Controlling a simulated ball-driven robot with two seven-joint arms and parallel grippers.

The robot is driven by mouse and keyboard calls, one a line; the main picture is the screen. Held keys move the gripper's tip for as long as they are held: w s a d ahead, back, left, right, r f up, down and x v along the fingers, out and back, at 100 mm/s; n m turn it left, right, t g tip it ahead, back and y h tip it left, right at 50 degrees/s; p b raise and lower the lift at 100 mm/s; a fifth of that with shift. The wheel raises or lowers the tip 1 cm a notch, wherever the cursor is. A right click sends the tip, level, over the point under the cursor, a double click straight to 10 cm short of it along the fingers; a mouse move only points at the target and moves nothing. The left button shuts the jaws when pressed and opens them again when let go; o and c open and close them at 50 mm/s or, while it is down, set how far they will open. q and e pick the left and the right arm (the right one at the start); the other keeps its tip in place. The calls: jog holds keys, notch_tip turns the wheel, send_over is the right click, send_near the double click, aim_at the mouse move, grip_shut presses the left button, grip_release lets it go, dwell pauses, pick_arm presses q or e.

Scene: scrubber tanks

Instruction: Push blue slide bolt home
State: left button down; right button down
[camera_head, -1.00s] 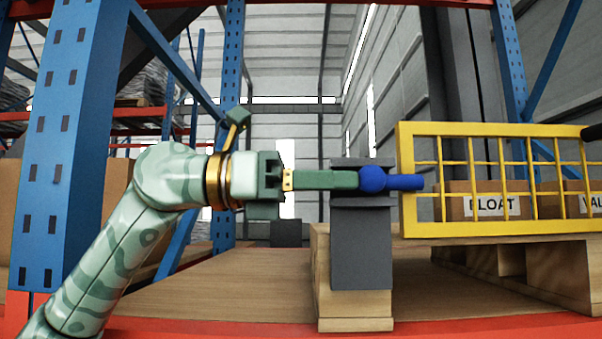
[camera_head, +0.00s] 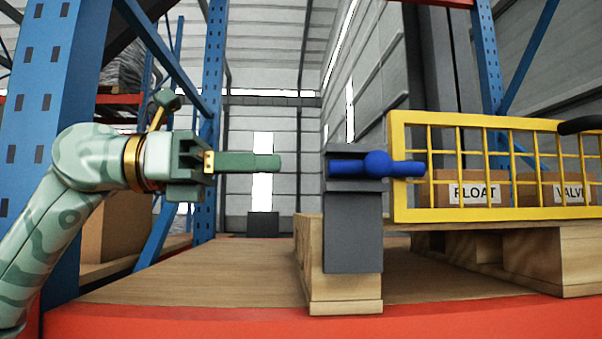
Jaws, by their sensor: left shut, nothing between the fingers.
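The blue slide bolt (camera_head: 377,164) lies level on top of a dark grey block (camera_head: 352,235). It has a round knob in its middle, and its right end overlaps the left frame of the yellow mesh gate (camera_head: 398,185) in the picture. Whether it enters the frame cannot be told. My left gripper (camera_head: 275,163) points right at about the bolt's height. Its green fingers are shut and empty, with a clear gap between their tips and the bolt's left end. My right gripper is not in view.
The grey block is on a wooden post (camera_head: 340,307) on the shelf deck (camera_head: 200,282). Boxes labelled FLOAT (camera_head: 465,190) and VALVE (camera_head: 562,190) sit behind the gate. A blue rack upright (camera_head: 45,130) stands at left. A black bar (camera_head: 585,125) shows at the right edge.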

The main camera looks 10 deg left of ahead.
pick_arm(q)
jog(key=v, duration=0.4)
jog(key=shift+a+b, duration=0.15)
jog(key=shift+b, duration=0.25)
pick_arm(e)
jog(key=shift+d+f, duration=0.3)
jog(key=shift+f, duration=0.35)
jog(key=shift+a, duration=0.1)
